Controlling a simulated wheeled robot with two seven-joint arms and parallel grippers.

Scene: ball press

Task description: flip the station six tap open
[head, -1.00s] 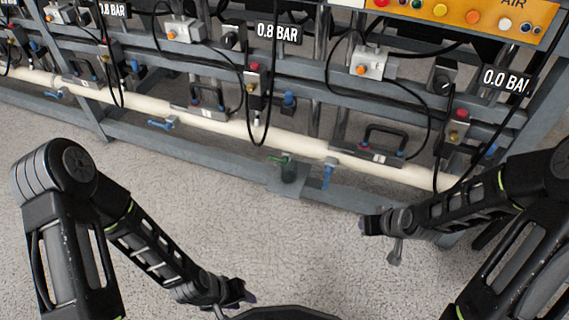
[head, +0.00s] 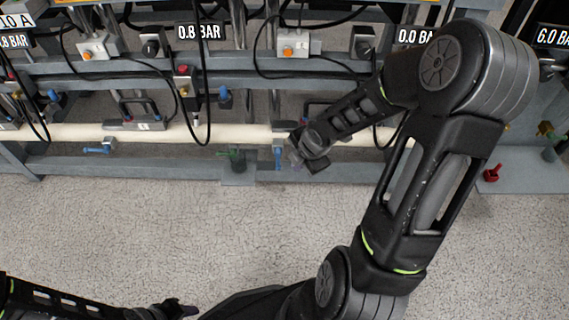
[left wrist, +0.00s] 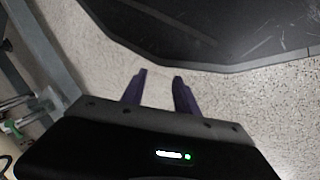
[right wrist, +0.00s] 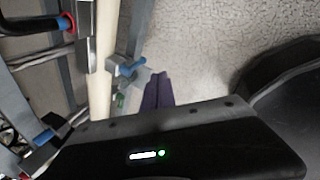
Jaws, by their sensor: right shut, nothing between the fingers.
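A tap with a blue lever (head: 277,157) sits on the cream pipe (head: 175,134) near the middle; its lever hangs down, across the pipe. I cannot read which station it is. My right gripper (head: 294,161) is shut and empty just right of the lever; I cannot tell whether it touches. In the right wrist view its purple fingers (right wrist: 158,89) are together, beside and below the blue lever (right wrist: 131,68). My left gripper (head: 181,311) is low over the floor, away from the rig. Its fingers (left wrist: 160,78) are apart and empty in the left wrist view.
A green-handled valve (head: 236,156) stands just left of the blue lever. Another blue lever (head: 97,149) lies along the pipe at left. A red-handled valve (head: 491,174) stands at right. My right arm hides part of the rig. The speckled floor in front is clear.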

